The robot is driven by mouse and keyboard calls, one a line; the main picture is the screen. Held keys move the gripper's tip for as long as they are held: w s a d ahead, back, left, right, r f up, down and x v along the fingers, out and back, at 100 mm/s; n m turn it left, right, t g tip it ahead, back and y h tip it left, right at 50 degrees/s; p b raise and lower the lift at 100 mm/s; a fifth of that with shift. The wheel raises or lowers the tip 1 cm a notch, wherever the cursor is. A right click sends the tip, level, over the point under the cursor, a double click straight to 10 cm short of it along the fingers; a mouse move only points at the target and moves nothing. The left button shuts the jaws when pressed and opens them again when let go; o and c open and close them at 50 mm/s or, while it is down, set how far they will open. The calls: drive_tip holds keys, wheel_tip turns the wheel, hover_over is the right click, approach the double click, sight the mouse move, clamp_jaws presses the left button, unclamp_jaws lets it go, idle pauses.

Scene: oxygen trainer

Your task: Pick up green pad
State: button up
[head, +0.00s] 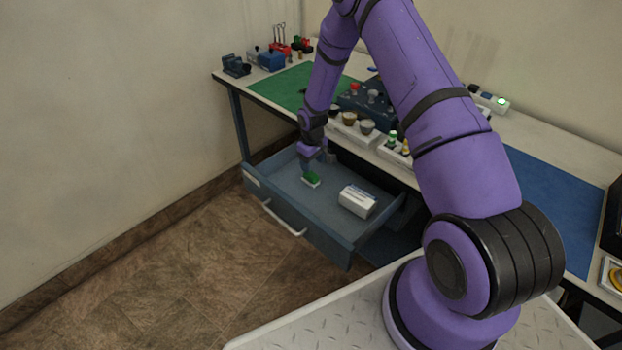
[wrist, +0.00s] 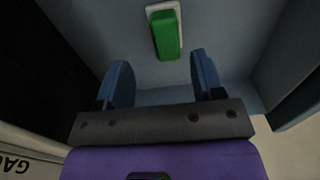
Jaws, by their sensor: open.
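The green pad (head: 311,179) lies in the open drawer (head: 268,183) of the workbench, near the drawer's left part. It has a green top on a white base. In the wrist view the green pad (wrist: 167,34) lies on the drawer floor, beyond and between my fingertips. My gripper (head: 314,162) reaches down into the drawer close to the pad. In the wrist view my gripper (wrist: 160,78) is open, with nothing between its two blue fingers. I cannot tell its exact height above the pad.
A white box (head: 357,201) lies in the drawer to the right of the pad. The drawer walls surround the gripper. The bench above holds a green mat (head: 285,88), a blue mat (head: 560,205), a dark box with knobs (head: 362,100) and small cups (head: 349,118).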

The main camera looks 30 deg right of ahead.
sight(311, 174)
drive_tip(key=shift+s+a+f, duration=0.1)
drive_tip(key=shift+a+f, duration=0.1)
drive_tip(key=shift+f, duration=1.2)
drive_tip(key=shift+a+f, duration=0.15)
drive_tip(key=shift+f, duration=1.25)
drive_tip(key=c, duration=1)
